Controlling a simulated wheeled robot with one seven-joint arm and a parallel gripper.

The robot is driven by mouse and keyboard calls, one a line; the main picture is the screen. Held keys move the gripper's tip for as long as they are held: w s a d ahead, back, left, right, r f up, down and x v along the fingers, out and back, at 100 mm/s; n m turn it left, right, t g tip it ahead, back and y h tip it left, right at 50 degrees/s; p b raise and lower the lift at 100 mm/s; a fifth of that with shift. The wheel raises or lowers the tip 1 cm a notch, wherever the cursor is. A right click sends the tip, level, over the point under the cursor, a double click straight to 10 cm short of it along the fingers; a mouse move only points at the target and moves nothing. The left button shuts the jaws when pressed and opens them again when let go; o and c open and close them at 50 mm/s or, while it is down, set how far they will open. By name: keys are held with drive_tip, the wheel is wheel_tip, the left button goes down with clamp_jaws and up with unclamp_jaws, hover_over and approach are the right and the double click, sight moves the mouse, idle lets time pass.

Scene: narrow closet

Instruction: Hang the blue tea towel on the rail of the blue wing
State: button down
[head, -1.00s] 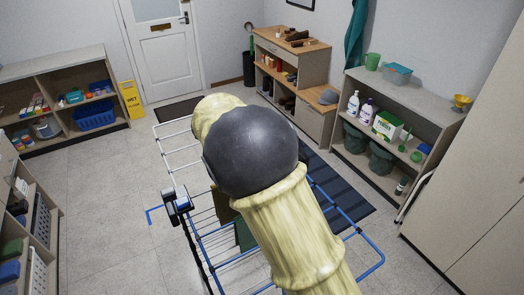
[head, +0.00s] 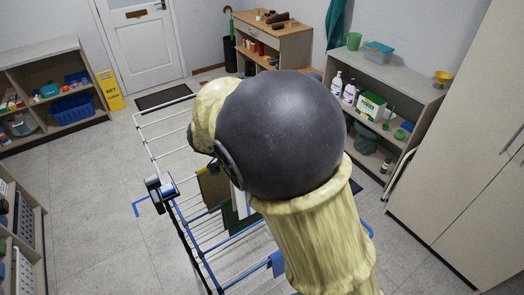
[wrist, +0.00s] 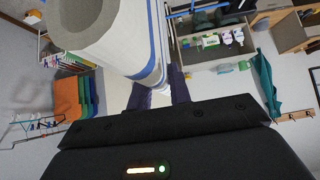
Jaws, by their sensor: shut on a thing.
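In the wrist view my gripper (wrist: 158,96) is shut on a white cloth with blue stripes (wrist: 155,40), which appears to be the tea towel. It bulges like a roll toward the upper left, with a grey end. A strip of white and blue cloth (head: 238,200) shows below my arm in the head view. The drying rack has white rails on its far wing (head: 160,131) and blue rails on its near wing (head: 222,246). My arm hides the gripper and much of the rack in the head view. I cannot tell whether the towel touches a rail.
A dark green cloth (head: 238,219) and a brown cloth (head: 214,187) hang on the rack. Shelves (head: 397,75) stand to the right with bottles, beside a tall cabinet (head: 452,150). A yellow sign (head: 110,90) stands near the door. Floor left of the rack is clear.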

drive_tip(key=shift+s+d, duration=0.2)
drive_tip(key=shift+s, duration=0.15)
drive_tip(key=shift+f, duration=0.15)
drive_tip(key=shift+f+b, duration=1.45)
drive_tip(key=shift+b, duration=0.7)
drive_tip(key=shift+w, duration=0.15)
